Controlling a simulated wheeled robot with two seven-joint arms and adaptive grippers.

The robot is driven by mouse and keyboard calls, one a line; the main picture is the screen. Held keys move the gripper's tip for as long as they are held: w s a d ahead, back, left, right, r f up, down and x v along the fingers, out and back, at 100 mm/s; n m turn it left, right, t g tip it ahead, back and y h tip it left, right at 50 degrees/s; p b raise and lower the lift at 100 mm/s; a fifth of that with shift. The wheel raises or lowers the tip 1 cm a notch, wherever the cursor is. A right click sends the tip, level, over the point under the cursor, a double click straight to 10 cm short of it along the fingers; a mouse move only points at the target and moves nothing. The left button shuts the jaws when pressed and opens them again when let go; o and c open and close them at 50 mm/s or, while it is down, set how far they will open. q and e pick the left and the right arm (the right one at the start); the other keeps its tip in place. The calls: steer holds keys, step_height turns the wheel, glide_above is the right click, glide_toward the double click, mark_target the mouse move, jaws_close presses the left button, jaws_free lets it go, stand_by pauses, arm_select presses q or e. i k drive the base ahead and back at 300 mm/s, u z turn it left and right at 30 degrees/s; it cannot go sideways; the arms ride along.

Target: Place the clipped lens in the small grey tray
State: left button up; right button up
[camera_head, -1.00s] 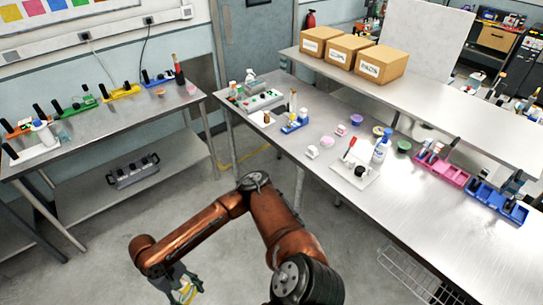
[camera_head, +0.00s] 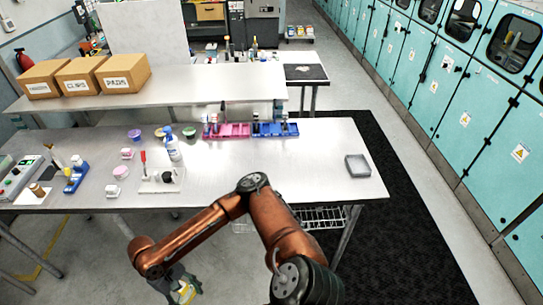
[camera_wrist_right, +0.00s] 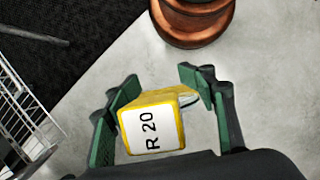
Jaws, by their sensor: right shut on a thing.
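The small grey tray (camera_head: 358,174) sits empty near the right end of the metal table. My right gripper (camera_head: 183,289) hangs low in front of the table, near the bottom of the head view, well left of the tray. It is shut on a yellow block labelled "R 20" (camera_wrist_right: 152,128), which appears to be the clip. A thin clear curved edge, perhaps the lens, shows beside it in the right wrist view, mostly hidden. The green fingers of my right gripper (camera_wrist_right: 160,108) stand on either side of the block. My left gripper is not in view.
Pink (camera_head: 228,131) and blue (camera_head: 275,130) racks stand at the table's back edge. The tabletop around the tray is clear. Boxes stand on a raised shelf (camera_head: 200,90). Teal lockers (camera_head: 450,100) line the right.

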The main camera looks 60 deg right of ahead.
mark_target(359, 166)
steer(key=z, duration=2.7)
steer(key=i, duration=0.3)
steer(key=z, duration=0.05)
